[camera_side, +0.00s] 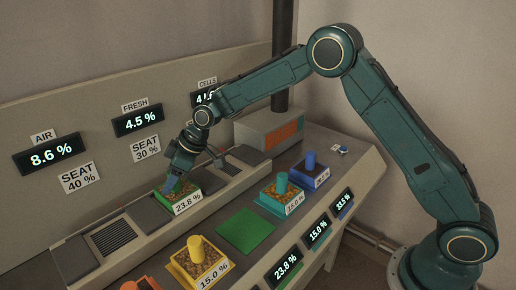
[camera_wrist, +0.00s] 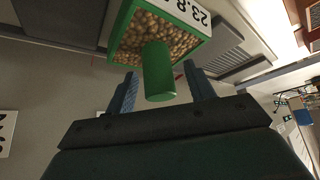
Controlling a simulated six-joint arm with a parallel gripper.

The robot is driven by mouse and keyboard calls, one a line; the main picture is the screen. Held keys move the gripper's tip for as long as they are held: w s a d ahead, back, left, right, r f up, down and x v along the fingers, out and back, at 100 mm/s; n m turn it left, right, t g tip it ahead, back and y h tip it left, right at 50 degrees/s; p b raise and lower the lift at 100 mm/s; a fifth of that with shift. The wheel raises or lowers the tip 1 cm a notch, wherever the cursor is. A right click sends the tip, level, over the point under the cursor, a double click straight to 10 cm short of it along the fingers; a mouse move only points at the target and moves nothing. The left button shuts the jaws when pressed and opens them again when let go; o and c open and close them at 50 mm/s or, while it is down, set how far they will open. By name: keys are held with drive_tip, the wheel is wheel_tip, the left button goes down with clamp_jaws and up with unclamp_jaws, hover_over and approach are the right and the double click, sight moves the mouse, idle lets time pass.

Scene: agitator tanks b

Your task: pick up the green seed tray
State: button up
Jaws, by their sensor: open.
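The green seed tray (camera_side: 187,207) sits on the raised ledge of the bench, filled with brown seeds, with a 23.8 % label on its front. In the wrist view the tray (camera_wrist: 194,47) is at the top, and its green upright post (camera_wrist: 158,80) points toward the camera. My gripper (camera_side: 174,184) is just over the tray, angled down. Its two blue-grey fingers are apart, one on each side of the post in the wrist view (camera_wrist: 160,72). A gap shows between the post and each finger. In the side view my gripper hides most of the post.
A yellow tray (camera_side: 181,274), a teal tray (camera_side: 273,200) and a blue tray (camera_side: 312,183) stand on the bench, with part of an orange one (camera_side: 140,285) at the lower edge. A flat green square (camera_side: 246,229) is bare. A grated plate (camera_side: 112,237) lies left of the green tray.

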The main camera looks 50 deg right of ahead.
drive_tip(key=shift+w+a+f, duration=0.2)
drive_tip(key=shift+a+f, duration=0.05)
drive_tip(key=shift+f, duration=0.2)
clamp_jaws()
idle(0.3)
drive_tip(key=shift+r, duration=0.1)
wheel_tip(320, 180, up, 20)
idle(0.7)
idle(0.4)
